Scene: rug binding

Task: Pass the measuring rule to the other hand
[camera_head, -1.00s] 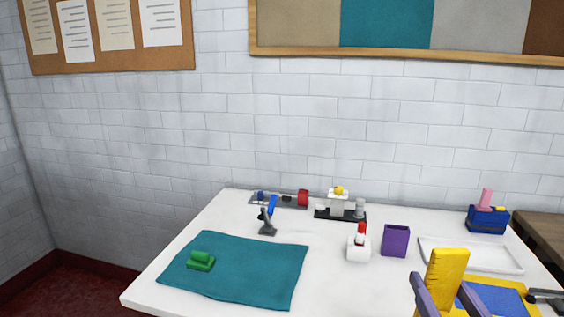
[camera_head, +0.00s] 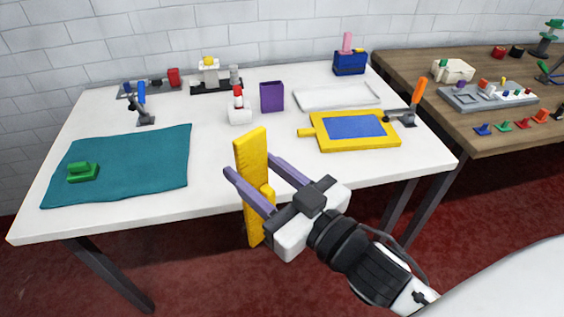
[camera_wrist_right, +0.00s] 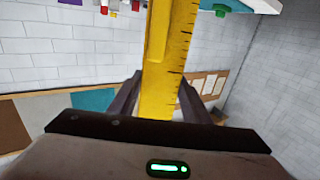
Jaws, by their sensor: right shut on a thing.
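The measuring rule (camera_head: 251,160) is a flat yellow bar with black marks along one edge. It stands roughly upright in front of the white table's front edge. My right gripper (camera_head: 252,178) has its two purple fingers shut on the rule, with parts of the rule showing above and below the fingers. In the right wrist view the rule (camera_wrist_right: 166,60) runs up from between the fingers (camera_wrist_right: 160,98), its marks on the right side. My left gripper is in neither view.
A white table (camera_head: 215,205) holds a teal cloth (camera_head: 130,165) with a green block (camera_head: 82,172), a purple box (camera_head: 272,96), a white tray (camera_head: 335,96) and a yellow-framed blue board (camera_head: 355,130). Orange- and blue-handled clamps stand on it. A wooden table (camera_head: 480,130) adjoins at right.

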